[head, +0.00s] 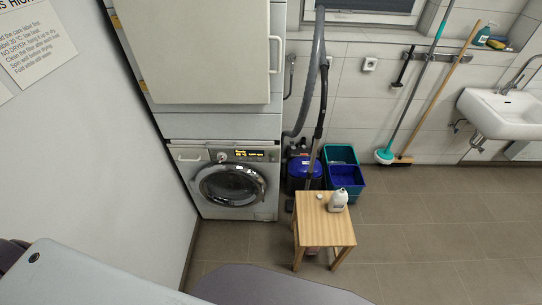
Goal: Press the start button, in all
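A front-loading washing machine (231,212) stands on the floor against the back wall, left of centre, with its round glass door (230,186) shut. Individual buttons are too small to make out, so I cannot tell which is the start button. Above the machine is a large beige panel (200,50) with a vertical handle (275,54) at its right edge. Neither of my grippers is in view.
A small wooden stool (318,221) with a white bottle (338,200) stands right of the washer. Behind it are a blue vacuum cleaner (303,173) and crates (345,175). A white wall (95,150) bounds the left. The floor at right is clear.

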